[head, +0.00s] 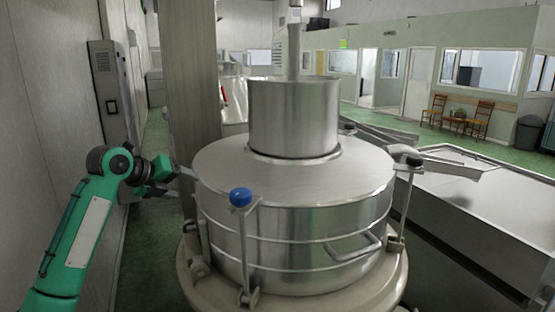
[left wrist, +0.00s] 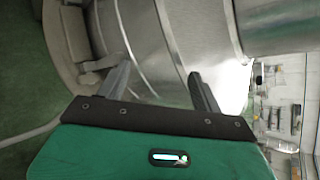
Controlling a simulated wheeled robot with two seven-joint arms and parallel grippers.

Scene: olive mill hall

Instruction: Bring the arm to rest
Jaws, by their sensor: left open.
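My left arm, green with black joints, comes in from the left in the head view. My left gripper (head: 181,181) is beside the left side of a big round steel vessel (head: 310,240). Its two grey fingers are apart, and nothing shows between them. In the left wrist view the open fingers (left wrist: 160,76) point toward the vessel's curved steel wall (left wrist: 158,45); whether they touch it I cannot tell. My right arm and gripper are in neither view.
A blue-knobbed clamp (head: 240,197) stands at the vessel's front left, and a bar handle (head: 352,248) is on its front. A steel cylinder (head: 293,117) rises from its lid. A grey wall (head: 45,150) is left of my arm. A steel trough (head: 480,215) lies right.

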